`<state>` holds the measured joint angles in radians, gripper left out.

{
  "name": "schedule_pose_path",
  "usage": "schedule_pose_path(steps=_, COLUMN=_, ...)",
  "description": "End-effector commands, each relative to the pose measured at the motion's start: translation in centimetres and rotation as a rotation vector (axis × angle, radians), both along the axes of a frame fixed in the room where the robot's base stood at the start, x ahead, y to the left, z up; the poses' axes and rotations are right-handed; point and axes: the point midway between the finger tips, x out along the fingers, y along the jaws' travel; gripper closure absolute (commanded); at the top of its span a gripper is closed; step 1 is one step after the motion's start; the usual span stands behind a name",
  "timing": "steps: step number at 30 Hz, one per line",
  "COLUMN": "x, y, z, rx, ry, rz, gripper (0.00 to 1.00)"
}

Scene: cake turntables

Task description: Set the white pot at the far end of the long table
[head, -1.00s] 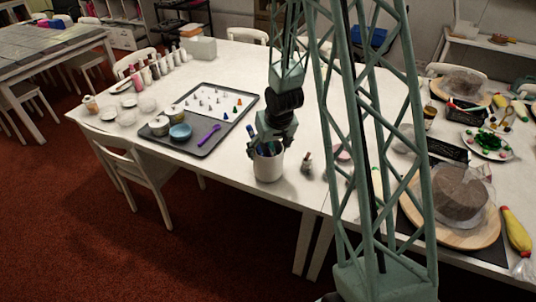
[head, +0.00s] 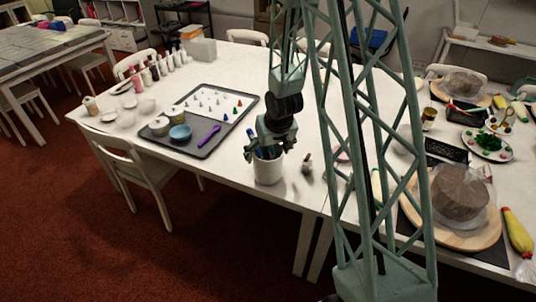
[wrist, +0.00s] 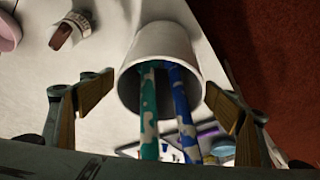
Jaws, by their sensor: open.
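The white pot (head: 268,170) stands upright on the long white table (head: 285,100), near its front edge. It holds blue and teal patterned brushes or tools, whose handles stick out toward my gripper. My gripper (head: 271,148) is just above the pot, pointing down. In the wrist view the white pot (wrist: 165,48) lies between the two spread fingers of my gripper (wrist: 160,98). A gap shows on each side, so the fingers are open and do not appear to grip it.
A dark tray (head: 205,136) with a blue bowl (head: 180,133), purple spoon and piping tips lies left of the pot. A small bottle (head: 307,164) stands close right. Several bottles and a box (head: 200,48) stand toward the far left. Bare tabletop lies behind the pot.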

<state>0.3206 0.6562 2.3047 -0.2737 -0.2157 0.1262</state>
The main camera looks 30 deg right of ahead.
Motion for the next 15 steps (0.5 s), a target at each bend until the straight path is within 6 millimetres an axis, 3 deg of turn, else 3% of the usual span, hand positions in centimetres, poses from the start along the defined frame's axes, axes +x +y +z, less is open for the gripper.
schedule_pose_path(steps=15, x=-0.2, y=0.0, z=1.0, rx=0.0, ry=-0.001, rz=0.0, gripper=0.19)
